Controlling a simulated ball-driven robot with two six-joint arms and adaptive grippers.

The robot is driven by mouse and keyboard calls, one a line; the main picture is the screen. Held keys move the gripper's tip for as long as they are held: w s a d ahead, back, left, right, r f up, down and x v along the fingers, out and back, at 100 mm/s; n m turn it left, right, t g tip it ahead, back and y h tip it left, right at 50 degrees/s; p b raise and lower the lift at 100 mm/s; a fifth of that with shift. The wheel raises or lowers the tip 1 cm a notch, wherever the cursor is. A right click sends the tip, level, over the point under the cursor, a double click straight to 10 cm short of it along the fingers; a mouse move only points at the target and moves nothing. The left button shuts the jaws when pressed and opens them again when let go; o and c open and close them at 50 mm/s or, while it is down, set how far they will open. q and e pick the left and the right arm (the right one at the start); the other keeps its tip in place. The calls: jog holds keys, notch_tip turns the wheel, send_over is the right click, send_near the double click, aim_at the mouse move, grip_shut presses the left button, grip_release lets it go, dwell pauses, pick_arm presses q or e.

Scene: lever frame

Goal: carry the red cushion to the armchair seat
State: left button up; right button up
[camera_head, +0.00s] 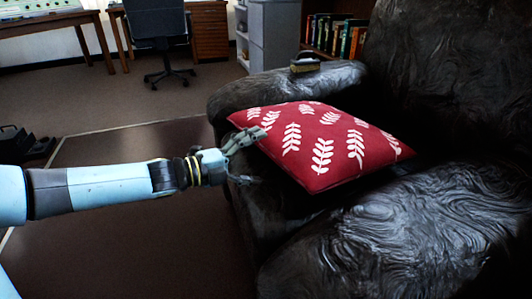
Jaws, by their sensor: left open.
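The red cushion (335,172) with white leaf prints lies tilted between the two arms of the black leather armchair (420,235). Its near corner points towards me, and it covers most of the seat. My left gripper (256,160) comes in from the left and is open at the cushion's left edge. One finger overlaps the edge in the picture and the other is lower, in front of the dark chair. I cannot tell whether either finger touches the cushion. My right gripper is not in view.
A small dark object (305,64) sits on the chair's far arm. Behind are a bookshelf (335,35), a grey cabinet (272,35), an office chair (160,35) and desks (50,22). The floor left of the armchair is open, with dark items (22,143) at the left edge.

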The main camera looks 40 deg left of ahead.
aim_at(276, 155)
pick_arm(q)
jog(key=b+x, duration=0.2)
jog(key=x, duration=0.3)
jog(key=shift+w+d+f, duration=0.1)
jog(key=shift+w+f, duration=0.05)
jog(key=shift+w, duration=0.15)
jog(key=b+x, duration=0.1)
jog(key=x, duration=0.2)
jog(key=shift+w+d, duration=0.1)
jog(key=shift+w, duration=0.25)
jog(key=shift+w+d, duration=0.2)
jog(key=shift+w, duration=0.4)
pick_arm(e)
jog(key=w+a+r, duration=0.2)
jog(key=w+r, duration=0.2)
jog(key=r, duration=0.3)
jog(key=shift+w+t, duration=0.2)
jog(key=shift+t, duration=0.2)
pick_arm(q)
jog(key=c, duration=1.4)
